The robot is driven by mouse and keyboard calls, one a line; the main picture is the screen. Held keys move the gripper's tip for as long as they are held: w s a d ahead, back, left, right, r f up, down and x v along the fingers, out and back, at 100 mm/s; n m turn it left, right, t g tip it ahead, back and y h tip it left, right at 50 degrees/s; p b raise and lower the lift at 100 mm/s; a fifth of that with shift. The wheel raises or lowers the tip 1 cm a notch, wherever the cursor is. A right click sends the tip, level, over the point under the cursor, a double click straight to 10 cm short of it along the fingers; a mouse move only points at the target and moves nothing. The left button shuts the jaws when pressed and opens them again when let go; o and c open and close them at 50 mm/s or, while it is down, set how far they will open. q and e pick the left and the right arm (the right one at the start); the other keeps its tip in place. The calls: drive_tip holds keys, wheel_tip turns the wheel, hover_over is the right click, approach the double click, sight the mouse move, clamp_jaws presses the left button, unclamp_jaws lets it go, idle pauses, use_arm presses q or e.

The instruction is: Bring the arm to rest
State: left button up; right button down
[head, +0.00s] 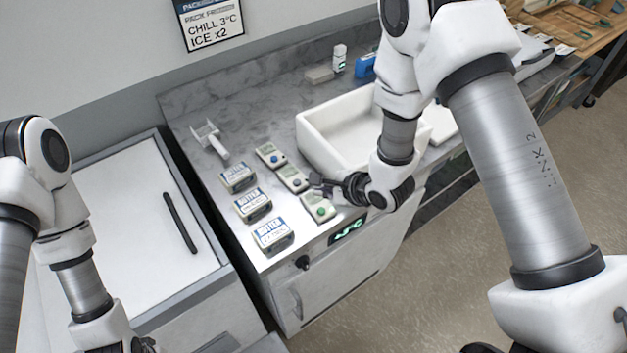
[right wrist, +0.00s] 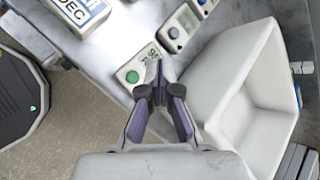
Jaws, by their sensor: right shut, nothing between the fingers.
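My right gripper (head: 330,186) is over the grey counter, close to the small devices with coloured buttons. In the right wrist view its fingers (right wrist: 157,84) are closed together and empty, with the tips over or beside the green-button device (right wrist: 133,74). I cannot tell whether they touch it. In the head view the green-button device (head: 318,208) lies at the counter's front edge. My left arm (head: 75,265) hangs at the left, and its gripper (head: 130,346) is mostly cut off by the bottom edge.
Butter packs (head: 272,235) stand in a row left of the devices. A white bin (head: 318,127) sits behind my right gripper. A white scoop-like holder (head: 210,138) is at the back. A white lidded chest (head: 140,205) stands left of the counter. The floor at right is clear.

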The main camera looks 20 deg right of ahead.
drive_tip(key=s+f+n+b, duration=0.1)
drive_tip(key=f, duration=0.1)
drive_tip(key=s+d+f+n+g+b, duration=0.1)
drive_tip(key=s+f, duration=0.1)
drive_tip(key=f, duration=0.1)
drive_tip(key=s+d+f+n+h+b, duration=0.1)
drive_tip(key=f, duration=0.1)
drive_tip(key=shift+s+d+f, duration=0.1)
drive_tip(key=shift+s+f, duration=0.15)
drive_tip(key=s+d+f+n+g+h+b, duration=0.2)
drive_tip(key=s+d+f+n+g+b, duration=0.1)
drive_tip(key=s+f+n, duration=0.5)
drive_tip(key=s+d+f+n+g+h+b, duration=0.1)
drive_tip(key=s+d+f+n+g+b, duration=0.2)
drive_tip(key=s+f+n, duration=0.6)
drive_tip(key=s+d+b, duration=0.1)
drive_tip(key=s+b, duration=0.1)
drive_tip(key=s, duration=0.3)
drive_tip(key=shift+d+f+g+h, duration=0.2)
drive_tip(key=shift+g+h, duration=0.2)
